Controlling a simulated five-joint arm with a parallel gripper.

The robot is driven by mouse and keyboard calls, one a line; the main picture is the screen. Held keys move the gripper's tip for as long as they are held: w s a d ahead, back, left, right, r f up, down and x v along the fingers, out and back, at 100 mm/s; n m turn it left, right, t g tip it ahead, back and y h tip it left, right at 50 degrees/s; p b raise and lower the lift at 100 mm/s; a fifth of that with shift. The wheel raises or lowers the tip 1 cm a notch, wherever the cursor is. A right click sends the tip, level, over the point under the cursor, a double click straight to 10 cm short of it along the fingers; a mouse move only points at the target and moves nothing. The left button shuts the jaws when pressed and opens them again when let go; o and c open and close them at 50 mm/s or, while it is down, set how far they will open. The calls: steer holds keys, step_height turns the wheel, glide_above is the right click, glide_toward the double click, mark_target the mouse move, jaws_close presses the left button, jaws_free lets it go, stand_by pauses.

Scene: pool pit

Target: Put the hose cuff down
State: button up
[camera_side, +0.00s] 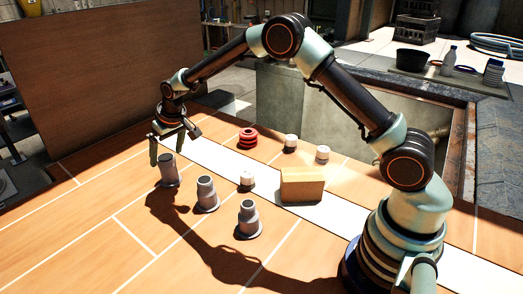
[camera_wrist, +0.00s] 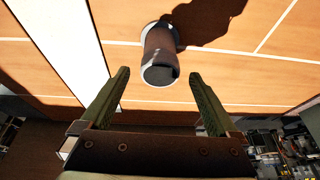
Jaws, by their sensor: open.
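The hose cuff (camera_side: 168,170) is a grey tube standing nearly upright, slightly tilted, at the left of the wooden floor. In the wrist view the cuff (camera_wrist: 160,57) shows its dark open end toward the camera, with a pale round flange at its far end. I cannot tell whether a stub is inside it. My gripper (camera_side: 167,145) is open and just above the cuff. In the wrist view my gripper's fingers (camera_wrist: 159,74) stand apart on either side, with clear gaps to the cuff.
Two grey stepped fittings with flanged bases, one nearer (camera_side: 248,220) and one beside the cuff (camera_side: 206,193), stand close by. A tan block (camera_side: 302,185), several white cylinders and a stack of red rings (camera_side: 248,138) lie further right. A brown panel (camera_side: 100,75) stands behind; an open pit (camera_side: 345,118) lies beyond.

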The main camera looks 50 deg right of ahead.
steer(key=s+d+r, duration=0.2)
steer(key=s+r, duration=0.6)
steer(key=r, duration=0.1)
steer(key=s+d+r, duration=0.2)
steer(key=s+r, duration=0.6)
steer(key=s+d+t, duration=0.1)
steer(key=s+d, duration=0.1)
steer(key=s, duration=1.3)
steer(key=shift+s, duration=0.1)
steer(key=shift+o, duration=0.3)
